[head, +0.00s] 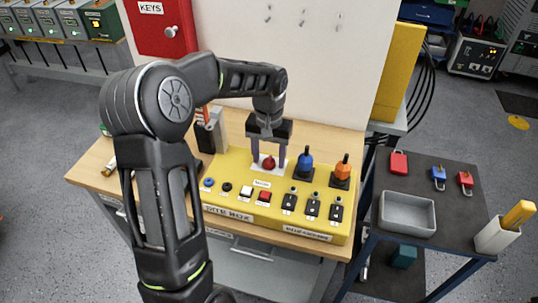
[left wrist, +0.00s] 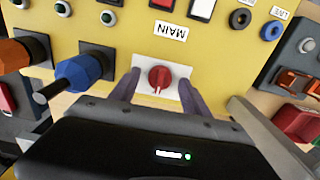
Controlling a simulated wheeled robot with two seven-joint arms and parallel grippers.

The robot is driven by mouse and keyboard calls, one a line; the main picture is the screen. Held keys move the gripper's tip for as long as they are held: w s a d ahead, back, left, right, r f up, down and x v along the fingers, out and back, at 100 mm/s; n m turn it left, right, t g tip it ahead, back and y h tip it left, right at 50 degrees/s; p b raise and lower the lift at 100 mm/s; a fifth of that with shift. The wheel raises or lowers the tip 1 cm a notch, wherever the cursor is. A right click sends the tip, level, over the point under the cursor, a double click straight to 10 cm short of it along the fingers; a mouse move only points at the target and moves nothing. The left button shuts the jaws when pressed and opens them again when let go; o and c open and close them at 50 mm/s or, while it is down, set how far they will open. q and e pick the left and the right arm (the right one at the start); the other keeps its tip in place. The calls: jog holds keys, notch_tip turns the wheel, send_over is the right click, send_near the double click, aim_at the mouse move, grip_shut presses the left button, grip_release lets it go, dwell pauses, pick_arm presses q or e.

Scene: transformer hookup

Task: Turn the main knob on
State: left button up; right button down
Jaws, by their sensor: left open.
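The main knob (head: 269,163) is a red rotary knob on a white square plate, on the yellow site box (head: 222,179). In the left wrist view the knob (left wrist: 160,78) sits just beside the upside-down MAIN label (left wrist: 169,30), with a pale line on the knob pointing toward the gripper. My left gripper (head: 269,166) points down over the knob. Its fingers stand open on either side of the knob, apart from it as far as the left wrist view (left wrist: 158,88) shows. My right gripper is not in view.
A blue-handled switch (head: 305,162) and an orange one (head: 342,170) stand right of the knob. Several buttons and black switches line the box's front. A side table with a grey tray (head: 407,212) and padlocks is at right. A red key cabinet (head: 163,27) hangs behind.

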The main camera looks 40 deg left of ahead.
pick_arm(q)
jog(key=shift+c, duration=0.2)
grip_shut()
dwell(0.5)
